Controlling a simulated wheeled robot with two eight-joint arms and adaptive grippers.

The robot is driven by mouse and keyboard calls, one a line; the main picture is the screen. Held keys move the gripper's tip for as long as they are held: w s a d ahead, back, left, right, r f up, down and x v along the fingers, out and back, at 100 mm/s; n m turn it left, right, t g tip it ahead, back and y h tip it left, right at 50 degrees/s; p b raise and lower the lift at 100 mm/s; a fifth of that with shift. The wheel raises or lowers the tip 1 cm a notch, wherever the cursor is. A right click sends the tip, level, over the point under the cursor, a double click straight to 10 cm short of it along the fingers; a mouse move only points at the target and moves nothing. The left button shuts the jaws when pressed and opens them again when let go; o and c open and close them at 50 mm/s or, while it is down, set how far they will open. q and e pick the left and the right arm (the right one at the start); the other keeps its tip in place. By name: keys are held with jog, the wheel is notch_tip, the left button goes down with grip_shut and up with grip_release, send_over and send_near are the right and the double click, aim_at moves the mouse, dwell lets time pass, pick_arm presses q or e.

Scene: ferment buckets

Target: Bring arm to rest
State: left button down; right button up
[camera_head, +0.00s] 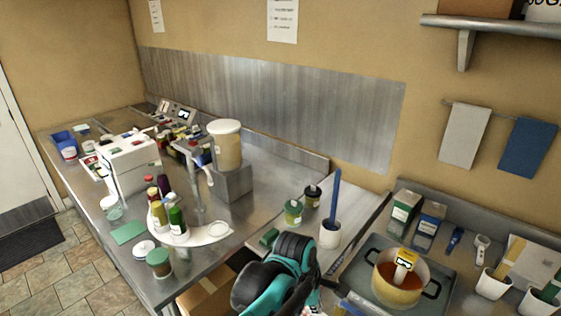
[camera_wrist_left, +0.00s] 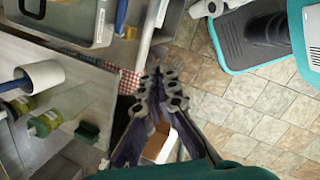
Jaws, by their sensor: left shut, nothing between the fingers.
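My left arm, teal and black, shows at the bottom centre of the head view, over the gap between the two counters. Its left gripper (camera_wrist_left: 161,78) shows in the left wrist view, with its dark fingers together and nothing between them. The fingers are above the floor beside the counter edge, apart from the objects around them. In the head view the arm's own links hide most of the gripper. My right gripper is in neither view.
Near the arm stand a white pot with a blue handle (camera_head: 330,235), a green-lidded jar (camera_head: 293,213) and a green block (camera_head: 270,237). An orange-filled pot (camera_head: 398,290) stands at right. A cardboard box (camera_wrist_left: 160,145) is below the fingers. Tiled floor (camera_wrist_left: 260,105) is clear.

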pick_arm(q)
jog(key=s+a+f+m+t+y+b, duration=0.1)
jog(key=s+a+m, duration=0.3)
jog(key=a, duration=1)
jog(key=s+a+f+m+t+y+b, duration=0.1)
jog(key=s+a+f+m+t+b, duration=0.1)
jog(key=a+m, duration=0.9)
jog(key=s+a+t+b, duration=0.1)
jog(key=s+a+t, duration=0.1)
jog(key=shift+a+f+t+y, duration=0.25)
jog(key=shift+a+t+y, duration=0.05)
jog(key=shift+a+y, duration=0.1)
